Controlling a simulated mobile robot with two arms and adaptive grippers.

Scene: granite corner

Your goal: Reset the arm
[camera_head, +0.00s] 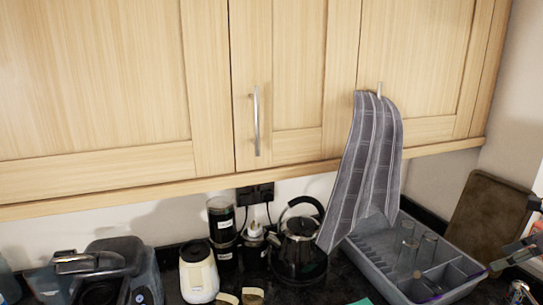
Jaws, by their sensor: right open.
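My right gripper (514,254) comes in at the right edge, and only part of it and its arm shows. Its fingers are apart, with nothing seen between them. It is just right of the grey dish rack (362,262), near the rack's right end; whether it touches the rack cannot be told. My left gripper is out of the picture.
Wooden wall cupboards (95,75) span the top, with a striped towel (368,150) hanging from a handle. A kettle (300,255), a cream jar (199,275) and a dark appliance (115,265) stand on the dark counter. A brown board (487,215) leans at the right wall.

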